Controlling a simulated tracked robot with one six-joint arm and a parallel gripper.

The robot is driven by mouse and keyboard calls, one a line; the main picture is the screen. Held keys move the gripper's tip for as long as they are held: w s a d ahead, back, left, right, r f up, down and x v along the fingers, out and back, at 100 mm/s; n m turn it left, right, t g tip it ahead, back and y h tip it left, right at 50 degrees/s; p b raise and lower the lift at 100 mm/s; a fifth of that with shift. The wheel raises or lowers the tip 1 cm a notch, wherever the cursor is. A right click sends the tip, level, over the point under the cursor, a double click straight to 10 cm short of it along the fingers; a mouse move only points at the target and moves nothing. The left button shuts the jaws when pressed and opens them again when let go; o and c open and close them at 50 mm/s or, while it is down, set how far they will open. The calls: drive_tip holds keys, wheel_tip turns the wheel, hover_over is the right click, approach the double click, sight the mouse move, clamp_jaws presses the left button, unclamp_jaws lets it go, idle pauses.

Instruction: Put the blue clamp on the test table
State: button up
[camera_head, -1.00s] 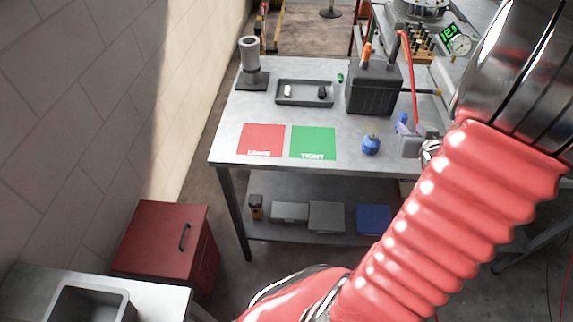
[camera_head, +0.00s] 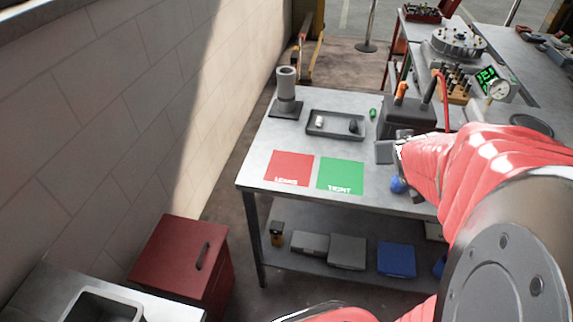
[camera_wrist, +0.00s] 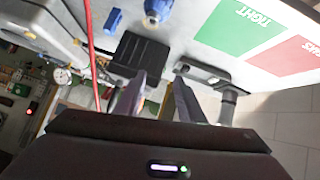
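A small blue block-like piece, perhaps the blue clamp (camera_wrist: 113,20), lies on the bench at the top left of the wrist view. In the head view my arm hides it. A rounded blue part with a silver end (camera_wrist: 158,10) lies beside it, and shows partly in the head view (camera_head: 397,185). My gripper (camera_wrist: 155,98) has its two fingers apart and nothing visible held between them. In the head view it hangs over the bench's right part. The steel table (camera_head: 262,172), perhaps the test table, has a red LEAKS patch (camera_head: 288,167) and a green TIGHT patch (camera_head: 340,175).
A dark box (camera_head: 408,116) stands close to my gripper. A shallow tray (camera_head: 336,135) and grey cylinder stand (camera_head: 286,92) sit behind the patches. A red hose (camera_wrist: 91,50) and gauge (camera_head: 499,89) are to the right. A red cabinet (camera_head: 182,265) stands front left.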

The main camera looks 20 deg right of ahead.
drive_tip(key=s+a+r+n+g+y, duration=0.1)
drive_tip(key=s+a+y, duration=0.1)
drive_tip(key=a, duration=0.7)
drive_tip(key=s+a+r+n+g+y, duration=0.1)
drive_tip(key=s+a, duration=0.4)
drive_tip(key=a, duration=0.5)
drive_tip(key=s+a+r+n+g+y, duration=0.1)
drive_tip(key=s+a+r+n+y, duration=0.1)
drive_tip(key=a, duration=0.8)
drive_tip(key=shift+s+a+r+y, duration=0.2)
drive_tip(key=shift+s+y, duration=0.4)
drive_tip(key=shift+s, duration=0.6)
